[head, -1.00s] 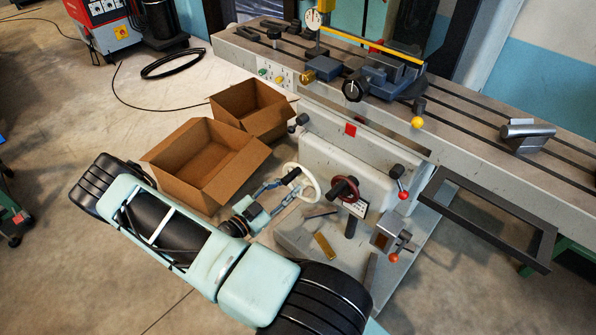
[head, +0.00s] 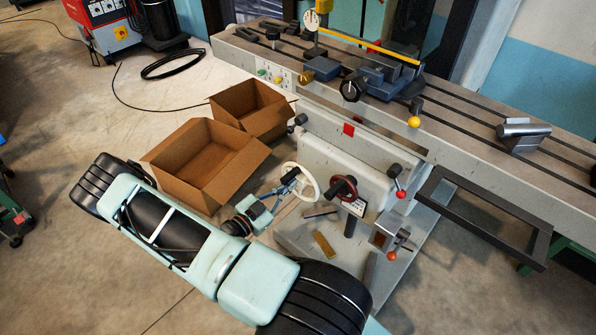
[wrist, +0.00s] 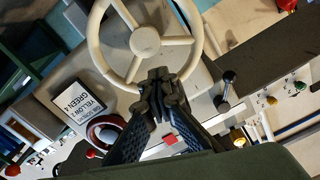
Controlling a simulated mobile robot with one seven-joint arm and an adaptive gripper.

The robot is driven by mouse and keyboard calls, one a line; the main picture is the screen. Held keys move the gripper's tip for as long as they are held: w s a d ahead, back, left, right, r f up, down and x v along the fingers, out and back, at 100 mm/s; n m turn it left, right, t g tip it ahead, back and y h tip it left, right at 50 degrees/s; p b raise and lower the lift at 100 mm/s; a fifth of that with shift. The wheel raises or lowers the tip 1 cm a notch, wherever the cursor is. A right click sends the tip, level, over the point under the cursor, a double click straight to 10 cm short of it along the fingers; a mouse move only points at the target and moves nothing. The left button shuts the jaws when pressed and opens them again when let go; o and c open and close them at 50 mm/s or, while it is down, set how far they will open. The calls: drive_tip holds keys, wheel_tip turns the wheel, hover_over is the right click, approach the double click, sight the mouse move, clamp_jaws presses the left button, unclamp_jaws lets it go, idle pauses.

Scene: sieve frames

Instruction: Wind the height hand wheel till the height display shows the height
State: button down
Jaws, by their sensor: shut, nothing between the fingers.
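A white spoked hand wheel (head: 314,186) is on the front of the grey machine; it fills the top of the wrist view (wrist: 145,41). My gripper (head: 290,178) is at the wheel's left rim in the head view. In the wrist view my gripper's fingertips (wrist: 160,76) are together over the rim's lower edge, with nothing seen between them. Whether they touch the rim I cannot tell. A dark red hand wheel (head: 343,187) is just right of it. A white card (wrist: 76,110) reads "GREEN 4" and "YELLOW 2", with another line unclear. I cannot make out a height reading.
The long slotted machine table (head: 465,133) overhangs at the back, carrying a vise (head: 386,78). A red-knobbed lever (head: 399,183) is right of the wheels. Open cardboard boxes (head: 205,165) stand left of the machine. A black frame (head: 480,215) is at right.

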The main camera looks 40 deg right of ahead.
sight(306, 184)
idle(0.4)
drive_tip(key=m, duration=0.1)
drive_tip(key=s+m, duration=0.1)
drive_tip(key=m, duration=0.2)
drive_tip(key=shift+s+d+f+m, duration=0.15)
drive_tip(key=shift+s+m, duration=0.1)
drive_tip(key=shift+m, duration=0.15)
drive_tip(key=m, duration=0.2)
drive_tip(key=s+f+m, duration=0.1)
drive_tip(key=m, duration=0.1)
drive_tip(key=shift+s+m, duration=0.15)
drive_tip(key=shift+m, duration=0.25)
drive_tip(key=c, duration=2.7)
unclamp_jaws()
drive_tip(key=o, duration=0.8)
drive_tip(key=shift+s+a, duration=0.15)
drive_tip(key=shift+a, duration=1.6)
drive_tip(key=shift+s+a, duration=0.1)
drive_tip(key=shift+a, duration=1.65)
